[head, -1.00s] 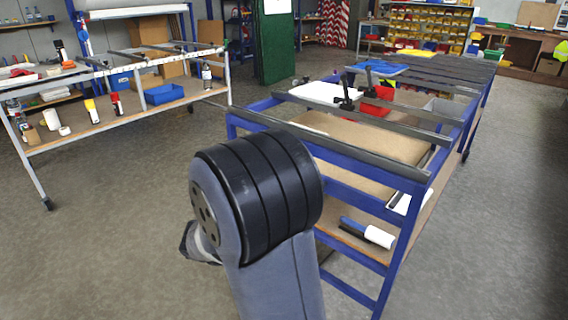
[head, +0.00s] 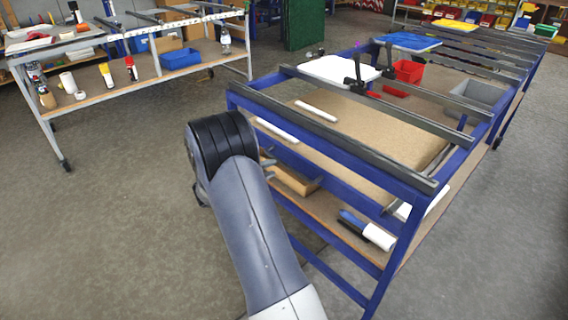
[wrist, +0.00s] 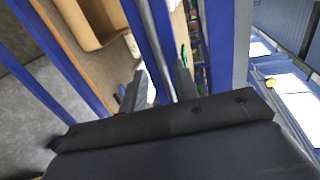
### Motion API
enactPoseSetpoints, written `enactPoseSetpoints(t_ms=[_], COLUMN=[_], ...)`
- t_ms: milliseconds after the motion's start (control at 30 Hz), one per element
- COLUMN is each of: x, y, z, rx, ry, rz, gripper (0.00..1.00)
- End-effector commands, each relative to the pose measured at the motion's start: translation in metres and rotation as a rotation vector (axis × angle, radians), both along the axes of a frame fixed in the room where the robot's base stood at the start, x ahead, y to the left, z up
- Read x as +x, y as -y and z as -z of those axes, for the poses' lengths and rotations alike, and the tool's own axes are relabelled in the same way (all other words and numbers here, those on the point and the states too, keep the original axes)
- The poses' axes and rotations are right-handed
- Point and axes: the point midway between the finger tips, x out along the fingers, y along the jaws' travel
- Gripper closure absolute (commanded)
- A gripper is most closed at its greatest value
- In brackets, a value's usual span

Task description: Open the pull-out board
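The blue-framed table (head: 330,153) stands right of my arm, with grey bars across its top. A light brown board (head: 385,128), which looks like the pull-out board, lies flat inside the frame below the bars. Two white strips lie near its front left; I cannot tell whether they are handles. My gripper (head: 268,168) is at the table's near left side, partly hidden by my arm. In the wrist view my gripper (wrist: 160,78) is open, its dark fingers apart, with a blue beam (wrist: 148,45) and a grey bar showing between them. Contact cannot be told.
A lower shelf holds an open cardboard box (head: 292,180) and a blue-and-white roll (head: 367,230). A red bin (head: 403,76) and white tray (head: 338,71) are on the table. Another workbench (head: 130,88) stands at the back left. The floor at left is clear.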

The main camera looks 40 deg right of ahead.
Motion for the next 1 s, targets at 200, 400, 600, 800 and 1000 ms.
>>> enactPoseSetpoints(t_ms=[200, 400, 600, 800, 1000], x=[0.002, 0.004, 0.005, 0.005, 0.005], y=[0.042, 0.062, 0.067, 0.066, 0.066], z=[0.009, 0.013, 0.014, 0.014, 0.014], rx=[0.002, 0.002, 0.001, 0.001, 0.002], ry=[0.001, 0.002, 0.002, 0.002, 0.002], rz=[0.004, 0.001, 0.0, 0.0, 0.0], gripper=[0.71, 0.71, 0.71, 0.74, 0.9])
